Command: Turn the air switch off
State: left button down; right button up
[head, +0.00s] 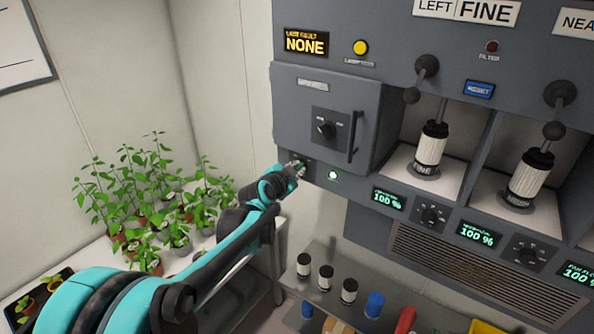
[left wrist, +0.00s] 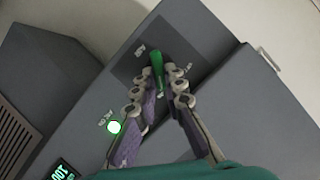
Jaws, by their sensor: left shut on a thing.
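The air switch shows in the left wrist view as a green lever (left wrist: 156,58) on a dark plate of the grey cabinet. My left gripper (left wrist: 163,76) is shut on this lever, with one finger on each side of it. The lever's lower part is partly hidden between the fingers. In the head view my left gripper (head: 296,170) is at the cabinet's lower left corner and covers most of the switch. A lit indicator light (head: 333,175) is just right of it. It also shows in the left wrist view (left wrist: 114,127). My right gripper is not in view.
Bays with white canisters (head: 431,148) are to the right. Potted plants (head: 150,205) stand at left. A shelf with small bottles (head: 326,277) is below.

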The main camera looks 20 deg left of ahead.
pick_arm(q)
jog(key=n, duration=0.1)
jog(key=n+h, duration=0.1)
jog(key=shift+a+n+g+b, duration=0.3)
jog(key=shift+g, duration=0.1)
jog(key=shift+w+a+f+n+g+h+b, duration=0.1)
jog(key=shift+a+n+g+h+b, duration=0.15)
jog(key=shift+n+h+b, duration=0.9)
jog(key=shift+w+a+n+g+h+b, duration=0.15)
jog(key=shift+n+h+b, duration=0.45)
jog(key=shift+n, duration=1)
jog(key=shift+w+a+f+n+g+h+b, duration=0.1)
jog(key=shift+a+n+g+h+b, duration=0.35)
jog(key=shift+n+h, duration=0.8)
jog(key=shift+d+r+n, duration=0.1)
jog(key=shift+d+n, duration=0.1)
jog(key=shift+n, duration=0.1)
jog(key=c, duration=1.6)
grip_release()
jog(key=shift+t, duration=0.25)
jog(key=shift+s, duration=0.1)
